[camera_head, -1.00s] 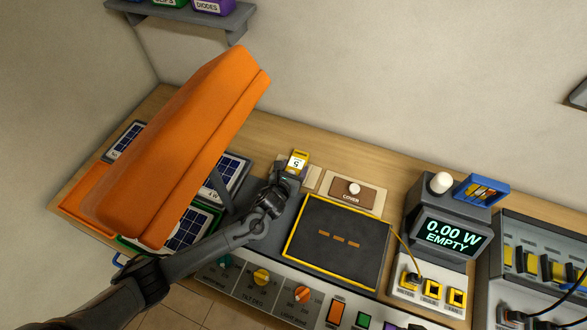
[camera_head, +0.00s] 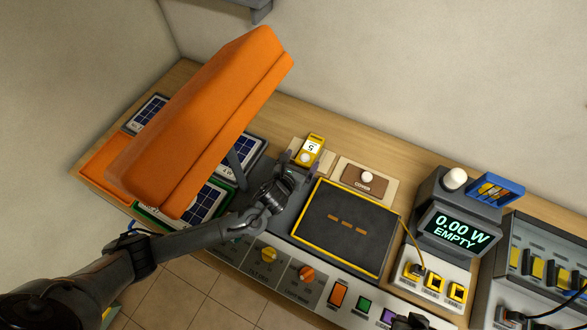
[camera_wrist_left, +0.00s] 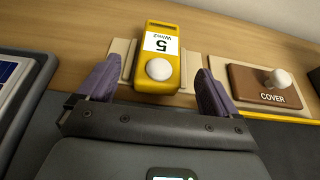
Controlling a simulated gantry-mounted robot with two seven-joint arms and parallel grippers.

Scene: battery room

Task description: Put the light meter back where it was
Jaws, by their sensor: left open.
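The yellow light meter (camera_head: 309,150) has a white display reading 5 and a white dome. It lies on a beige pad (camera_wrist_left: 122,62) at the back of the bench, left of the brown cover. In the left wrist view the meter (camera_wrist_left: 158,60) sits beyond and between the purple fingertips. My left gripper (camera_head: 294,166) is open, with its fingers pointing at the meter's near end. A gap shows between each finger and the meter in the left wrist view (camera_wrist_left: 155,88).
A brown cover (camera_head: 362,181) with a white knob is right of the meter. A black, yellow-edged panel (camera_head: 343,228) lies in front. A 0.00 W EMPTY display (camera_head: 459,230) stands right.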

